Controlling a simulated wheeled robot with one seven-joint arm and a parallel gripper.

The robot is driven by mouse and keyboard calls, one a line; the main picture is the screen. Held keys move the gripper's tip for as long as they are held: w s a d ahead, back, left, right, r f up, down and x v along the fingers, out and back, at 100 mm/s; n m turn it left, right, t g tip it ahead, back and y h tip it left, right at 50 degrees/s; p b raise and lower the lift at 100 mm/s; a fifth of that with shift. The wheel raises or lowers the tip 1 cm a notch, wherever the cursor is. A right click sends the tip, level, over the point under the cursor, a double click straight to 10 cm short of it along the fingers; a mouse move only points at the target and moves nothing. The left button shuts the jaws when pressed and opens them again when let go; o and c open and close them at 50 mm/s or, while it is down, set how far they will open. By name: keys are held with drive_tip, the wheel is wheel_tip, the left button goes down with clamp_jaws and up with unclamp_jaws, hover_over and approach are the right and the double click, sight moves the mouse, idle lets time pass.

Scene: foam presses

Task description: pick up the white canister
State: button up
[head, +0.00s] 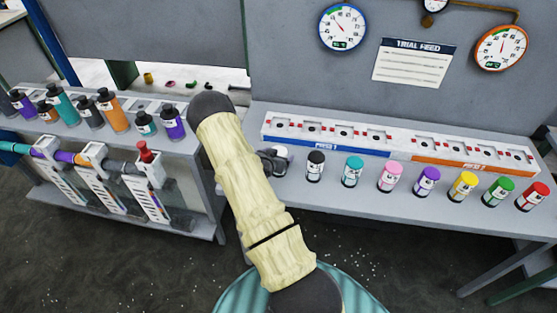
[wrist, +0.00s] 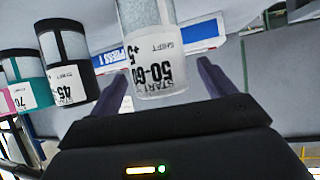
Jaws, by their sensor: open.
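The white canister (wrist: 155,45), with a white label printed in black, stands in the wrist view between the two fingers of my gripper (wrist: 164,66). The fingers are open, with a gap on each side of it. In the head view my gripper (head: 272,162) is at the left end of the canister row, and only the pale top of the white canister (head: 281,151) shows past it. My arm hides part of that area. The black canister (head: 315,166) stands just to the right; it also shows in the wrist view (wrist: 72,62).
Teal (head: 352,170), pink (head: 390,177), purple (head: 427,181) and other canisters continue the row rightward. A socketed rack (head: 395,150) with blue and orange strips lies behind them. A side bench (head: 75,120) with bottles stands at left.

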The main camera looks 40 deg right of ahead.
drive_tip(key=shift+p+x, duration=0.55)
drive_tip(key=shift+x, duration=1.05)
drive_tip(key=shift+r, duration=0.2)
drive_tip(key=c, duration=1.2)
drive_tip(key=shift+r, duration=0.1)
wheel_tip(320, 180, up, 10)
drive_tip(key=b, duration=0.4)
